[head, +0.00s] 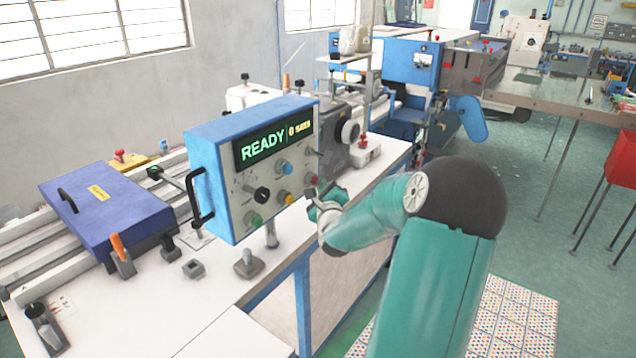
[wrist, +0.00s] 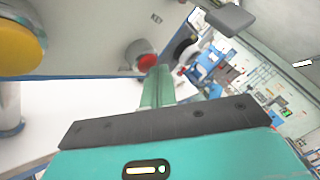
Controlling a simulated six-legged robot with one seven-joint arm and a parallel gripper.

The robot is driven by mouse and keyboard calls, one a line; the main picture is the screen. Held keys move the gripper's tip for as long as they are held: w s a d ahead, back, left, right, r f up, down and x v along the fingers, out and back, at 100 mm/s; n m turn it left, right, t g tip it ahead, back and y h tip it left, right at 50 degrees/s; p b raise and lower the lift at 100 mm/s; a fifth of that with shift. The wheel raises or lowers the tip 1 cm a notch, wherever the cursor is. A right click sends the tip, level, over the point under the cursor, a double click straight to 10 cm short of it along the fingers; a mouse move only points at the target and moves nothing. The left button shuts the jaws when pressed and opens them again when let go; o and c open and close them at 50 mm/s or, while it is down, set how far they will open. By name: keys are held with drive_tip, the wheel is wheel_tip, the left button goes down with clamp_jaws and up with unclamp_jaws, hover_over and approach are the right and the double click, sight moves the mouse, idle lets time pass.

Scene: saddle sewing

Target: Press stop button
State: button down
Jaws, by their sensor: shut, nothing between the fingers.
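The blue-framed control panel (head: 240,185) stands on the bench, its display reading "READY". A red button (head: 312,181) sits near the lower right of its face. It also shows in the wrist view (wrist: 148,62), just beyond the fingertips. My gripper (head: 316,199) is shut and empty beside the panel's right side, close to the red button. In the wrist view, the closed fingers (wrist: 158,80) partly overlap the red button's lower edge; whether they touch it I cannot tell.
Blue (head: 287,168), yellow (head: 285,198) and green (head: 255,219) buttons and a black knob (head: 262,195) share the panel. A yellow button (wrist: 18,46) is large at left in the wrist view. A blue box (head: 108,212) lies left on the bench.

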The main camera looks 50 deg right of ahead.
drive_tip(key=shift+s, duration=0.9)
drive_tip(key=shift+d, duration=0.1)
drive_tip(key=shift+s+d, duration=0.2)
drive_tip(key=shift+s, duration=2.3)
